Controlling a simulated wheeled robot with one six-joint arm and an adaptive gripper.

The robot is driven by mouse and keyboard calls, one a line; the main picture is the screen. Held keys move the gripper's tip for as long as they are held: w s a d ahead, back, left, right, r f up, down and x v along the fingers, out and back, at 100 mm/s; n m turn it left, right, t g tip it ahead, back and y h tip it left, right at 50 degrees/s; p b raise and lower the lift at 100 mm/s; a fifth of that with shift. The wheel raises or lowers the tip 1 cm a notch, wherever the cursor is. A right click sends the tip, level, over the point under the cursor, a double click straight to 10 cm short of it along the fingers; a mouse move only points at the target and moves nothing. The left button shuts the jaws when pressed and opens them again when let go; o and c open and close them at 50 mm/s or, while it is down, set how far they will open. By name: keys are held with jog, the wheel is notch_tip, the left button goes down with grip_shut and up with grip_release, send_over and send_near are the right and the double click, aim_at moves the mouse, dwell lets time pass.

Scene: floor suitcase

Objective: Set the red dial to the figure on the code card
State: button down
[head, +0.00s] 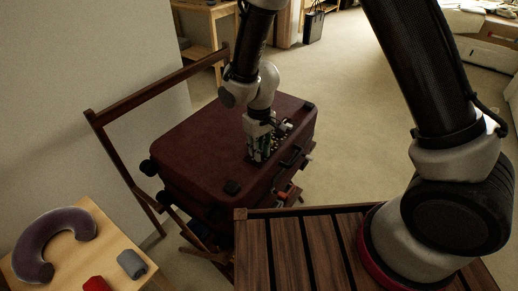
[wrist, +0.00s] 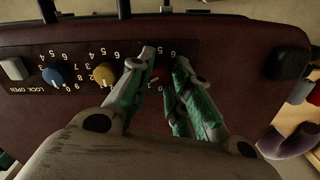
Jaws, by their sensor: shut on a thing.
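The dark red suitcase (head: 215,125) lies flat on a wooden rack, and its dial panel (wrist: 75,90) shows upside down in the wrist view. A blue dial (wrist: 57,75) and a yellow dial (wrist: 104,74) sit on the panel, each ringed by white figures. My gripper (wrist: 165,72) reaches down onto the third dial place, beside the yellow dial, and is shut there on the red dial. The fingers hide the dial and its pointer, so I cannot read its setting. In the head view my gripper (head: 258,155) is at the suitcase's top. I cannot make out a code card.
A white slider (wrist: 14,69) is by the lock lettering. The suitcase handle (head: 292,156) is close to my gripper. A small table (head: 95,225) at lower left bears a neck pillow (head: 52,240), a grey roll (head: 131,264) and a red item (head: 96,284). Open carpet lies behind.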

jog(key=shift+m, duration=0.8)
jog(key=c, duration=1.3)
grip_release()
notch_tip(320, 180, up, 12)
jog(key=shift+r, duration=0.1)
